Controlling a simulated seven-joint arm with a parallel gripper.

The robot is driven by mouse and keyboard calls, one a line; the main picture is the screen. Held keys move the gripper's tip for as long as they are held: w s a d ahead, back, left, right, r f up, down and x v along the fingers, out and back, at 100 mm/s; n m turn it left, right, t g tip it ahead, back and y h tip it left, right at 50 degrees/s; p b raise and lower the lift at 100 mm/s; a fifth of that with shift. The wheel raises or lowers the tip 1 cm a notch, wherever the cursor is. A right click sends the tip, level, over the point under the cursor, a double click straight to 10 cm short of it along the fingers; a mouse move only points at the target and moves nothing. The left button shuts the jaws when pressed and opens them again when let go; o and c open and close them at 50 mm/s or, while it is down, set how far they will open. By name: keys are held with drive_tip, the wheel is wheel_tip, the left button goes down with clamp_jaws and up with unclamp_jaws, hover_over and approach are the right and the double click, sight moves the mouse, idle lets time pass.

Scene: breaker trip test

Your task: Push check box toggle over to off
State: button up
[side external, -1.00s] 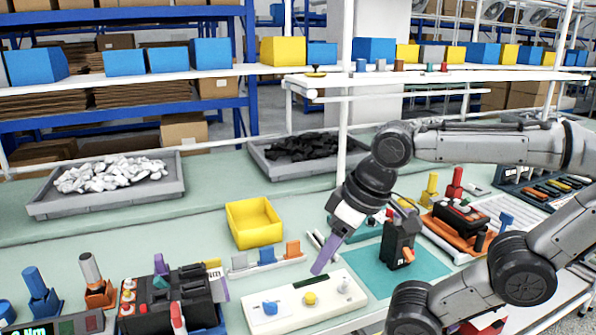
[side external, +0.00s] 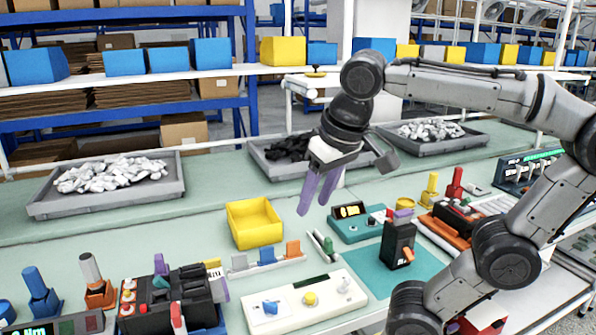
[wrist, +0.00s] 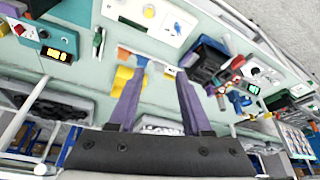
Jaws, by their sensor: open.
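A white box (side external: 290,318) lies on the bench front, with a blue knob (side external: 270,307), a yellow knob (side external: 310,299) and a small pale toggle (side external: 343,286) on top. It also shows at the top of the wrist view (wrist: 135,12). I cannot tell which way the toggle points. A black breaker (side external: 397,240) with an orange lever (side external: 408,255) stands upright on a teal mat (side external: 370,270). A teal box (side external: 352,232) with a lit display is behind it. My gripper (side external: 312,207) is open and empty, above the bench and apart from all these; the wrist view shows both purple fingers (wrist: 160,70).
A yellow bin (side external: 254,236) is left of my gripper, near a rack of coloured pieces (side external: 266,258). A green-tipped pen-like item (side external: 328,245) lies nearby. A black multi-part device (side external: 170,300) stands left of the white box. Grey trays (side external: 110,200) line the back.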

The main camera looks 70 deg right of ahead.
drive_tip(key=shift+m+g+h, duration=0.3)
drive_tip(key=shift+m+h, duration=0.1)
drive_tip(key=shift+m, duration=0.2)
drive_tip(key=shift+w+d+r, duration=0.15)
drive_tip(key=shift+w+r, duration=0.75)
drive_tip(key=shift+r, duration=0.05)
drive_tip(key=shift+w+d+r, duration=0.1)
drive_tip(key=shift+w+r, duration=0.8)
drive_tip(key=shift+r, duration=0.05)
drive_tip(key=s+a+f+n+t+y, duration=0.1)
drive_tip(key=s+f+n, duration=0.2)
drive_tip(key=f, duration=0.4)
drive_tip(key=s+a+f+n+t+y, duration=0.1)
drive_tip(key=s+a+f+n, duration=0.1)
drive_tip(key=f, duration=0.5)
drive_tip(key=shift+s+a+n+y, duration=0.2)
drive_tip(key=shift+s+n+y, duration=0.1)
drive_tip(key=shift+s+n, duration=0.3)
